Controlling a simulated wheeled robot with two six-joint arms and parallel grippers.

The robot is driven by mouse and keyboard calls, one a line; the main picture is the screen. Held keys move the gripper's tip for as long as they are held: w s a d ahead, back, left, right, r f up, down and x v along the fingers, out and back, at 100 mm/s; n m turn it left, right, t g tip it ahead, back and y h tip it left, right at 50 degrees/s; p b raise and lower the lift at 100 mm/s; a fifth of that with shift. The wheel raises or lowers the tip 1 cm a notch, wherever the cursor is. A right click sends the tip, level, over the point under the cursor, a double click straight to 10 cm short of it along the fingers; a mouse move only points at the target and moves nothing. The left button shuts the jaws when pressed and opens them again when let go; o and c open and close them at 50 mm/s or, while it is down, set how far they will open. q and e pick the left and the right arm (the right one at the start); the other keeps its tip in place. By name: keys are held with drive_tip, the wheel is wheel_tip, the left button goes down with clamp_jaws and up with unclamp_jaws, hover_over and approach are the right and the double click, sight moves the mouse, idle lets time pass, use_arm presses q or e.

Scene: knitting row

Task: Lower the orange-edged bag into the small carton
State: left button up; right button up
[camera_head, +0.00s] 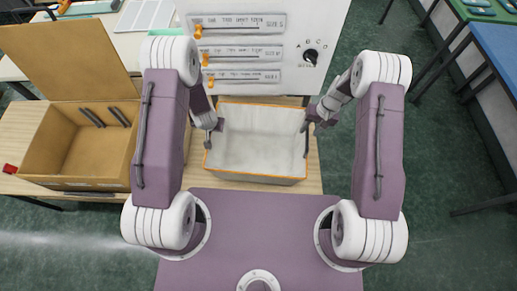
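The orange-edged bag (255,140) is a pale, open-topped, box-shaped bag in the middle of the camera_head view. It looks empty and level. My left gripper (214,126) is at its left side and my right gripper (309,124) is at its right side, both by the rim near dark side straps. The fingers are too small and partly hidden to tell whether they are closed on it. The brown cardboard carton (92,184) stands open to the left of the bag, with its back flap raised. My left arm covers the carton's right edge.
The wooden table (312,170) lies under the bag and carton; I cannot tell whether the bag touches it. A white panel (265,20) with orange sliders and a black knob stands behind. A small red object (10,169) lies left of the carton. Blue-topped tables (495,45) stand at right.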

sight(308, 132)
use_arm(q)
drive_tip(key=shift+x, duration=1.55)
use_arm(e)
drive_tip(key=shift+a+f, duration=0.15)
drive_tip(key=shift+f, duration=0.6)
drive_tip(key=shift+a+f, duration=0.15)
drive_tip(key=shift+f, duration=0.6)
use_arm(q)
clamp_jaws()
use_arm(e)
clamp_jaws()
